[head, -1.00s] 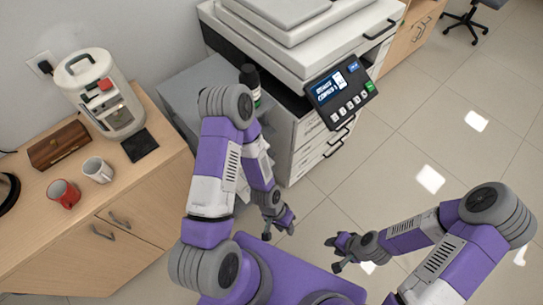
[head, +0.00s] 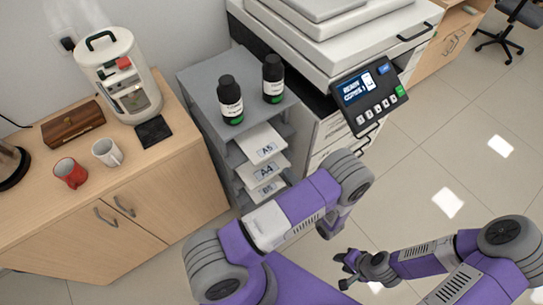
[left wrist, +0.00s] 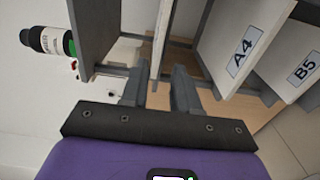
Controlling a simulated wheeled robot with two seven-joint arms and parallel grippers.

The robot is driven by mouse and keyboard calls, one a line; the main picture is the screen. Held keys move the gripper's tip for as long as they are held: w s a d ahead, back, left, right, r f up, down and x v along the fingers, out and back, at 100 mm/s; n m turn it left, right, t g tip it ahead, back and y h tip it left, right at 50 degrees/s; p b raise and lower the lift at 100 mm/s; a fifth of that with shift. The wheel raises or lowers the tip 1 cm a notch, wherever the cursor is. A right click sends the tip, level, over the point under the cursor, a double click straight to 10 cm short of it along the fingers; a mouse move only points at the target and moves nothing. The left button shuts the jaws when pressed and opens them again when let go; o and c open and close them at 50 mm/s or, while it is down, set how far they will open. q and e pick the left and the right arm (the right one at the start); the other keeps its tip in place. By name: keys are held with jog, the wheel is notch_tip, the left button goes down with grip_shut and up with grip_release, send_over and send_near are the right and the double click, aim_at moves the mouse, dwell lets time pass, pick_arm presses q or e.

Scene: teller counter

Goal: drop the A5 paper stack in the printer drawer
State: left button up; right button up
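The A5 paper stack (head: 262,143) juts out of the upper level of a grey shelf unit, above the A4 (head: 262,172) and B5 stacks. The white printer (head: 318,62) stands to its right; its drawer fronts (head: 327,132) are partly hidden by the control panel and my left arm. My left gripper is hidden in the head view. In the left wrist view its fingers (left wrist: 159,88) are apart, facing the shelf, with a thin edge-on sheet, seemingly the A5 stack (left wrist: 163,50), between their lines; contact is unclear. My right gripper (head: 346,270) is open and empty above the floor.
Two dark bottles (head: 229,100) (head: 273,79) stand on top of the shelf unit. A wooden counter (head: 130,190) at left holds a coffee machine (head: 121,78), a red mug (head: 70,172), a white mug and a wooden box.

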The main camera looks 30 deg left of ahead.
aim_at(272, 155)
pick_arm(q)
jog(key=shift+x, duration=4.95)
jog(key=shift+w+r, duration=0.1)
jog(key=shift+r, duration=0.05)
jog(key=shift+c, duration=0.2)
grip_shut()
notch_tip(272, 155, up, 3)
jog(key=p, duration=0.2)
jog(key=shift+d+p, duration=0.1)
jog(key=shift+p, duration=0.2)
